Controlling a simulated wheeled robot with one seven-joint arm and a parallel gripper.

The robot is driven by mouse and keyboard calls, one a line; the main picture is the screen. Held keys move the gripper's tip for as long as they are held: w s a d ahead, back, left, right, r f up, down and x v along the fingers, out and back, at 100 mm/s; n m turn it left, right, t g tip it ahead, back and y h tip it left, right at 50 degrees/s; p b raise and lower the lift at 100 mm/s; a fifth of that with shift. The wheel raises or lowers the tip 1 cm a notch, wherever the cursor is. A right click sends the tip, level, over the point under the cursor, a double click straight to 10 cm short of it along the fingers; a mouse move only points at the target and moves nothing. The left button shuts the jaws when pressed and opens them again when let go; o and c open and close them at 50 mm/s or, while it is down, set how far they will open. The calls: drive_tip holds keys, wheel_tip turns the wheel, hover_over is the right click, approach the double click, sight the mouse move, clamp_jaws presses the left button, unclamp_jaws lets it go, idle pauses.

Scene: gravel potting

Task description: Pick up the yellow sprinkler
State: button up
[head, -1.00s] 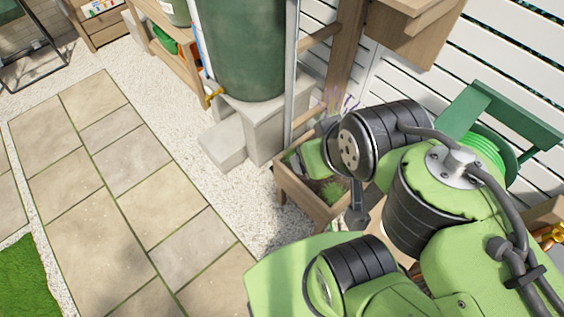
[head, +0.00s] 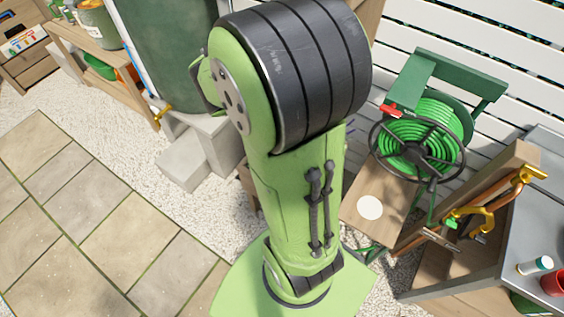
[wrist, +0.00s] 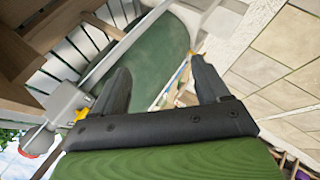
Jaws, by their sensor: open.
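I cannot clearly make out the yellow sprinkler in either view. A small yellow piece (wrist: 81,114) shows just left of my gripper in the wrist view, too small to identify. My gripper (wrist: 160,66) is open in the wrist view, its two dark fingers apart with nothing between them. Beyond the fingers is the green water barrel (wrist: 152,62). In the head view my own arm hides the gripper and part of the place behind it.
The green barrel (head: 165,60) stands on pale blocks with a brass tap. A hose reel (head: 418,148) is by the white fence. At right, brass taps (head: 472,216) hang near a grey bench (head: 535,200) with a red cup (head: 553,283). Paving (head: 90,220) at left is clear.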

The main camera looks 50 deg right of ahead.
drive_tip(key=s+d+f+n+h+b, duration=0.15)
drive_tip(key=d+f+n, duration=0.35)
drive_tip(key=d+f, duration=0.55)
drive_tip(key=d+f+n+h+b, duration=0.3)
drive_tip(key=d+f+n, duration=0.3)
drive_tip(key=f, duration=0.7)
drive_tip(key=s+a+f+n+t+y+b, duration=0.1)
drive_tip(key=s+f+n+b, duration=0.2)
drive_tip(key=f, duration=0.5)
drive_tip(key=s+a+f+n+t, duration=0.1)
drive_tip(key=s+a+f+n, duration=0.1)
drive_tip(key=s+f+n, duration=0.45)
drive_tip(key=a+f+n+t+y+b, duration=0.1)
drive_tip(key=f+n+t+b, duration=0.15)
drive_tip(key=f, duration=0.65)
drive_tip(key=shift+g, duration=0.55)
drive_tip(key=b+x, duration=0.4)
drive_tip(key=x, duration=0.4)
drive_tip(key=shift+w+d+f, duration=0.1)
drive_tip(key=shift+w+f, duration=0.05)
drive_tip(key=shift+w+d+b, duration=0.35)
drive_tip(key=shift+w+d, duration=0.1)
drive_tip(key=b+x, duration=0.1)
drive_tip(key=x, duration=0.4)
drive_tip(key=shift+b, duration=0.35)
clamp_jaws()
